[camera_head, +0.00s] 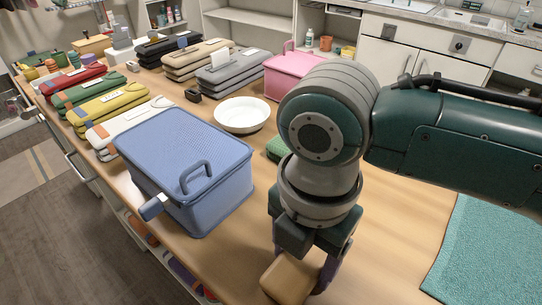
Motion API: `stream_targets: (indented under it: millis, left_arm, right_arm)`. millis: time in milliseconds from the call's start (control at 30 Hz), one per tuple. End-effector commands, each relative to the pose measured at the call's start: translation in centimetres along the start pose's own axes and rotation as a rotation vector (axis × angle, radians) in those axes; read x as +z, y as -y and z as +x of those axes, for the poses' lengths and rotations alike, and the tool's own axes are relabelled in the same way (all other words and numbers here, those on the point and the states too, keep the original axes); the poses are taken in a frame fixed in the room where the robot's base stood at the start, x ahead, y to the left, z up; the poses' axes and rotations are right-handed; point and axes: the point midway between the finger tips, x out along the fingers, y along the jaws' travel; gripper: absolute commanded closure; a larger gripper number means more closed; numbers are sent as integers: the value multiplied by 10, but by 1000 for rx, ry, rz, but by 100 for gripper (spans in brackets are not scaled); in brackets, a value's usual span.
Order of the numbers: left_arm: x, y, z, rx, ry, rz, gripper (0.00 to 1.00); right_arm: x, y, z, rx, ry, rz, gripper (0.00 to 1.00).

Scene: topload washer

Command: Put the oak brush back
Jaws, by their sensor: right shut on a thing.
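The oak brush (289,281) shows as a tan wooden block with rounded edges at the bottom of the head view. My right gripper (302,265) points down and is shut on it, above the front part of the wooden counter (390,255). The brush's underside and any bristles are hidden, so I cannot tell whether it touches the counter. My left gripper is not in view.
A blue lidded box (190,165) stands left of my right gripper. A white bowl (242,114), a green item (276,148) partly behind my arm and a pink box (292,72) are farther back. Folded stacks line the left. A teal mat (490,250) lies right.

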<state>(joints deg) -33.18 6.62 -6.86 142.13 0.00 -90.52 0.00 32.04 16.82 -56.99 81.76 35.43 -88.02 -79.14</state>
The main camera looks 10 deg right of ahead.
Motion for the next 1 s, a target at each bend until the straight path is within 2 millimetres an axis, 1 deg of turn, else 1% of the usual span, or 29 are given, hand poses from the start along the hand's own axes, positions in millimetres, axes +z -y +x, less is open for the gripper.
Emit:
stream_targets:
  millis: [33,67,300,533,667,767,1000]
  left_arm:
    - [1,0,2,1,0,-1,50]
    - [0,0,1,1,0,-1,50]
    - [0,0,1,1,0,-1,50]
    - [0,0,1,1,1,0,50]
    - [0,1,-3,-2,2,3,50]
    - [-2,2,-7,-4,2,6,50]
    - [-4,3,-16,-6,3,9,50]
  right_arm:
    - [0,0,3,0,0,0,83]
    - [0,0,2,0,0,0,29]
    - [0,0,2,0,0,0,2]
    - [0,0,1,0,0,0,1]
    - [0,-1,-8,2,1,0,1]
    - [1,-1,-25,4,1,-1,1]
    - [1,-1,-80,4,1,-1,1]
